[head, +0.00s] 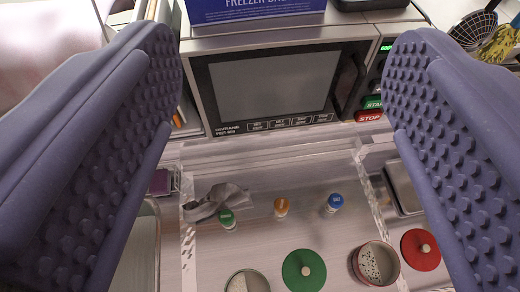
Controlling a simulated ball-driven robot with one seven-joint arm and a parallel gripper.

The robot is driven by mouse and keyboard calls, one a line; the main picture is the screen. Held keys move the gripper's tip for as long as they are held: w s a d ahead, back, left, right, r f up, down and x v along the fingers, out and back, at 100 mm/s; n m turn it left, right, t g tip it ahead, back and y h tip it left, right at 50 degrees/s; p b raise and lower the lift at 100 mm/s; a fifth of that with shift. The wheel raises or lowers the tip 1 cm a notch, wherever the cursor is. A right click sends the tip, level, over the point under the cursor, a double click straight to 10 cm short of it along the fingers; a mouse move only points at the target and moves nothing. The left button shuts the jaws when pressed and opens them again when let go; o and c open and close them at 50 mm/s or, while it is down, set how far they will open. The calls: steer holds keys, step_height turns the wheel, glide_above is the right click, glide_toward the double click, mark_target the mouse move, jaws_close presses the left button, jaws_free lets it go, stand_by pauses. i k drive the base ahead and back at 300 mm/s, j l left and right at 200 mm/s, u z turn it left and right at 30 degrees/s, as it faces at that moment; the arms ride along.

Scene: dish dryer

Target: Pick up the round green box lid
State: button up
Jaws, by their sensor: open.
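The round green box lid (292,269) lies flat near the bottom middle of the head view, with a small pale knob at its centre. It is on a clear, pale work surface (265,230). My gripper (285,60) is open, with its two dark purple studded fingers wide apart at the left and right of the view. Nothing is between the fingers close up. The lid shows below and beyond the fingertips, apart from them.
Round open boxes (375,263) and (248,281) flank the lid, and a red lid (420,250) lies right. Behind are bottles with green (227,218), orange (281,205) and blue (335,201) caps and a crumpled grey item (215,201). A microwave-like appliance (270,88) stands at the back.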

mark_target(303, 271)
steer(key=k+l+u, duration=0.2)
steer(key=k, duration=0.5)
steer(key=k+l+u, duration=0.2)
steer(key=k, duration=0.45)
steer(key=j, duration=0.15)
